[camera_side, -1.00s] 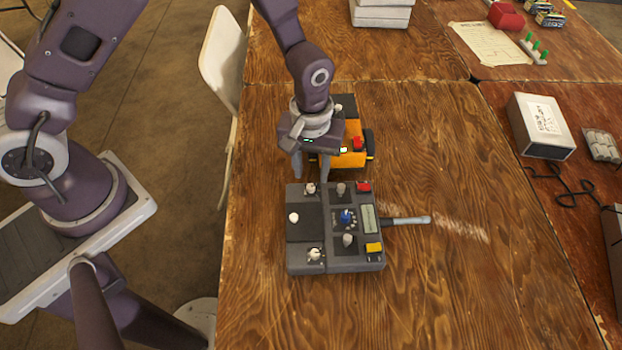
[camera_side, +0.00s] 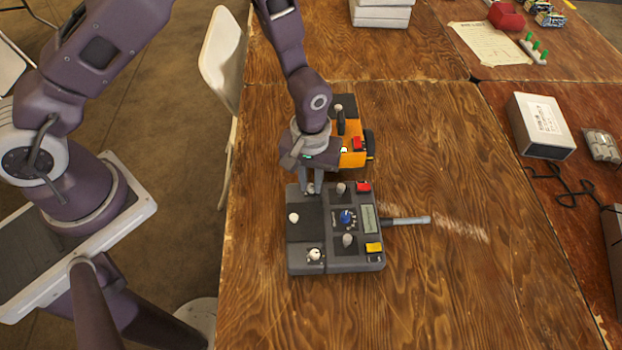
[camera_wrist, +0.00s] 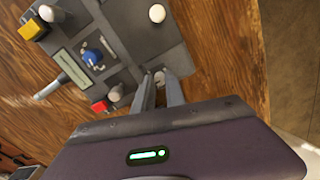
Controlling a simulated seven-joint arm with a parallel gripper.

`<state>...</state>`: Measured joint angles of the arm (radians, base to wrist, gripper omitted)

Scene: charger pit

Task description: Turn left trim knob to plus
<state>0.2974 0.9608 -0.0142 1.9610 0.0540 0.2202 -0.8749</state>
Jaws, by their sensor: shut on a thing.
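The grey control box (camera_side: 305,223) lies on the wooden table. A white trim knob (camera_wrist: 159,77) at its upper left corner in the side view sits between my finger tips and is mostly hidden there. My gripper (camera_side: 312,188) points down and is shut on this knob; the fingers also show in the wrist view (camera_wrist: 160,90). A second, matching white knob (camera_side: 314,254) is at the lower left corner. The pointer and any plus mark at the held knob cannot be read.
The box also carries a blue knob (camera_side: 346,217), grey sticks (camera_side: 347,240), a red switch (camera_side: 363,187), a yellow switch (camera_side: 374,248) and a display (camera_side: 369,219). An antenna (camera_side: 408,221) sticks out right. An orange vehicle (camera_side: 354,159) stands close behind my gripper.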

